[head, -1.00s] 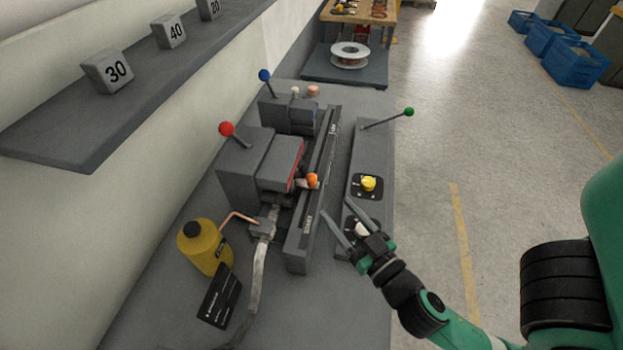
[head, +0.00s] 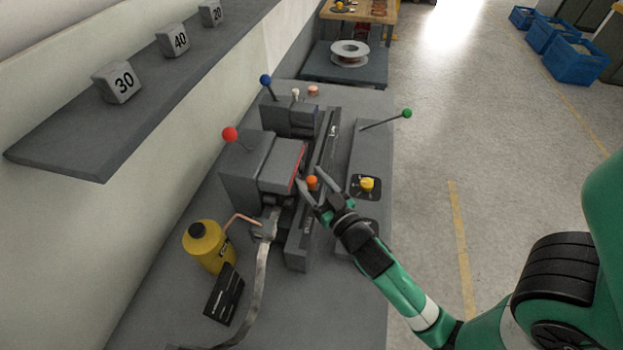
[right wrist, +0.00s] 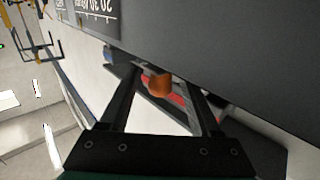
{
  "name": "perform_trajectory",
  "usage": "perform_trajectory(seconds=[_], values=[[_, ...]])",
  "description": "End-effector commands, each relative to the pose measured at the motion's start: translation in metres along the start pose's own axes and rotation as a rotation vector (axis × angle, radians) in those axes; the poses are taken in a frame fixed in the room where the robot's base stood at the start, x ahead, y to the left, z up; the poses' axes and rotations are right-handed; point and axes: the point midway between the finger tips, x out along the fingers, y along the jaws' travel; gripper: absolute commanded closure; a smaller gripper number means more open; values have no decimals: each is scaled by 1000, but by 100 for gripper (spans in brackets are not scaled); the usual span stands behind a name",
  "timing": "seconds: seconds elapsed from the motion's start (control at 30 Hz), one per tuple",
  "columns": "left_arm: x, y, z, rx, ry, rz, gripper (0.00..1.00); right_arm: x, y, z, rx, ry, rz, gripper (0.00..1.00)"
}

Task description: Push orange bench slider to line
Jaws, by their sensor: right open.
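The orange slider knob (head: 312,183) sits on the dark rail (head: 318,190) of the bench machine, about midway along it. It also shows in the right wrist view (right wrist: 159,85), between and beyond the two finger tips. My right gripper (head: 310,180) is open, with its fingers on either side of the orange knob. Whether a finger touches the knob cannot be told. The target line cannot be made out clearly; a red stripe (head: 298,166) runs along the machine block beside the rail. My left gripper is not in view.
Levers with a red ball (head: 229,134), a blue ball (head: 265,79) and a green ball (head: 407,113) rise around the machine. A yellow knob (head: 367,184) is right of the rail.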

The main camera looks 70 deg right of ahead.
Motion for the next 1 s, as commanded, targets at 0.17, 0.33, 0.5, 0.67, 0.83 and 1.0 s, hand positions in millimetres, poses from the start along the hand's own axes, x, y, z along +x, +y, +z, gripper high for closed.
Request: perform_trajectory(seconds=[0.17,0.33,0.5,0.67,0.83,1.0], values=[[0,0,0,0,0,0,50,0,0,0,0,0,0,61],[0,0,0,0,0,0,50,0,0,0,0,0,0,92],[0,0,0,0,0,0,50,0,0,0,0,0,0,100],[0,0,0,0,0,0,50,0,0,0,0,0,0,100],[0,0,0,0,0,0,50,-1,0,0,0,0,0,100],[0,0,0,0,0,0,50,0,0,0,1,0,0,100]])
